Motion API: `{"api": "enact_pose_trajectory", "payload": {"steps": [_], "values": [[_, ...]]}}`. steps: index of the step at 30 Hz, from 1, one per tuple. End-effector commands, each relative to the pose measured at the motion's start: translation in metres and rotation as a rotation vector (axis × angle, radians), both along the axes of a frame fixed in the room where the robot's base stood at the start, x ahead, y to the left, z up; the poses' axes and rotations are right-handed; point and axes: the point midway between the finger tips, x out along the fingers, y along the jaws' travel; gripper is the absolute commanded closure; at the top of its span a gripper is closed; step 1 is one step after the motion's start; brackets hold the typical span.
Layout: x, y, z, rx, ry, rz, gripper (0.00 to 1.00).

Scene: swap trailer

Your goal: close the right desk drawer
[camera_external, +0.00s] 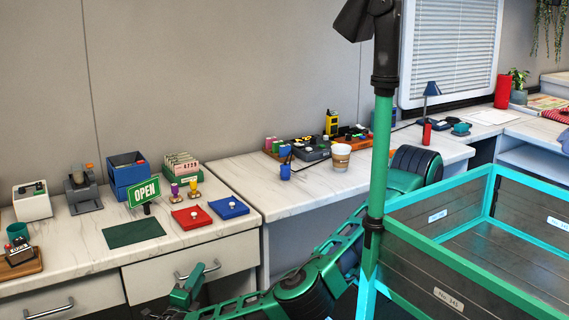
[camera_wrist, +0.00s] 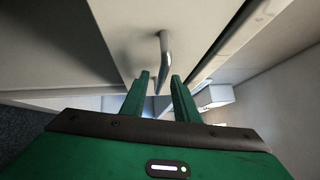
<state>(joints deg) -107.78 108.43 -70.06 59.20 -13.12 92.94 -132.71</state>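The right desk drawer (camera_external: 232,253) has a pale front below the marble-patterned desktop, and I cannot tell exactly how far out it stands. Its metal handle (camera_wrist: 164,48) shows in the wrist view on the pale drawer front (camera_wrist: 125,28). My gripper (camera_external: 195,278) is low in front of this drawer, close to its handle. In the wrist view, my green gripper fingers (camera_wrist: 161,78) are apart with nothing held between them. The handle's lower end lines up with the gap between the fingertips; I cannot tell whether they touch. My fingers partly cover the handle in the external view.
The left drawer (camera_external: 85,292) is beside it, with its own handle (camera_external: 48,308). A teal-framed crate (camera_external: 440,234) stands at the right, near my arm.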

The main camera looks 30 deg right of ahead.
Motion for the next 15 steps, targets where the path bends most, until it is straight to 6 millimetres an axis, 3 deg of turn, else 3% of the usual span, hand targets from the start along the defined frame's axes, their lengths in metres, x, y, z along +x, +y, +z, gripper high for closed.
{"api": "enact_pose_trajectory", "payload": {"steps": [3,7,15], "values": [[-0.0001,0.0001,0.0000,0.000,0.000,0.000,0.72],[-0.0001,0.0001,-0.0001,0.000,0.000,0.000,1.00],[0.0078,0.0000,-0.0008,-0.002,0.002,-0.001,1.00]]}}
